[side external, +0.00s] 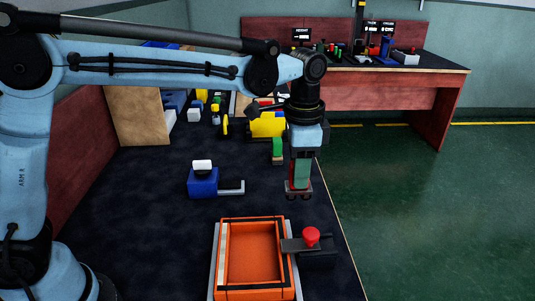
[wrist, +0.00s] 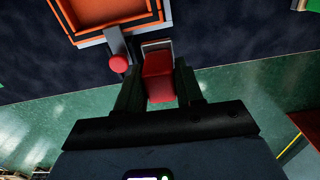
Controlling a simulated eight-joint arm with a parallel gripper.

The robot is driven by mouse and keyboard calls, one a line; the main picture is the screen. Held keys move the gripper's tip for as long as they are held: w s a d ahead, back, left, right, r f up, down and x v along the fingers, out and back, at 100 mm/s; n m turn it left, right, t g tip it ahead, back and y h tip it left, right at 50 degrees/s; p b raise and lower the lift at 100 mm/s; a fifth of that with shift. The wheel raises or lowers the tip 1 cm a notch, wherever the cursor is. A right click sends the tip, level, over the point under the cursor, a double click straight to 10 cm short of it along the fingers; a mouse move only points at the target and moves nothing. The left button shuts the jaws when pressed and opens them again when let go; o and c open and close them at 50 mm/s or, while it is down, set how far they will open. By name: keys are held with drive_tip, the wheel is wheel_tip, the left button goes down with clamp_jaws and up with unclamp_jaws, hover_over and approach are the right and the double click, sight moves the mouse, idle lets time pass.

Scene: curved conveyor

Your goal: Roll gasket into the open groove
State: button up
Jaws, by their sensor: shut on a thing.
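An orange tray-like frame (side external: 254,258) lies on the dark table at the front, with a raised rim. Black lines, perhaps the gasket and groove, run along parts of the rim, and a pale strip lines its left side. I cannot tell how deep the gasket sits. The frame's corner also shows in the wrist view (wrist: 97,22). My gripper (side external: 301,172) is shut on a red-handled tool (wrist: 159,80) with a grey end. In the side view, the tool's grey foot (side external: 299,189) with small dark wheels hangs above the table, behind and right of the frame, apart from it.
A red-knobbed clamp (side external: 311,236) has a grey arm reaching over the frame's right edge. A blue block with a white top (side external: 203,184) and a grey bracket (side external: 232,187) stand behind left. Yellow and green items crowd the back. The table's right edge is close.

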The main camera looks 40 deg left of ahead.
drive_tip(key=s+a+r+m, duration=0.1)
drive_tip(key=s+a+m, duration=0.8)
drive_tip(key=s+a, duration=0.2)
drive_tip(key=shift+d+f, duration=0.15)
drive_tip(key=shift+f, duration=1.65)
drive_tip(key=shift+d+f, duration=0.1)
drive_tip(key=shift+f, duration=1.7)
drive_tip(key=shift+s+d, duration=0.5)
drive_tip(key=shift+s, duration=0.05)
drive_tip(key=shift+c, duration=0.8)
drive_tip(key=shift+s+d+f, duration=0.2)
drive_tip(key=shift+s+d, duration=0.3)
drive_tip(key=shift+d, duration=0.05)
drive_tip(key=shift+s+d+f, duration=0.1)
drive_tip(key=shift+s+d, duration=4)
drive_tip(key=shift+w+a, duration=4.9)
drive_tip(key=shift+w+a+r, duration=0.1)
drive_tip(key=shift+a+r, duration=0.05)
drive_tip(key=shift+r, duration=0.45)
drive_tip(key=shift+w+a+r, duration=0.1)
drive_tip(key=shift+r, duration=3.45)
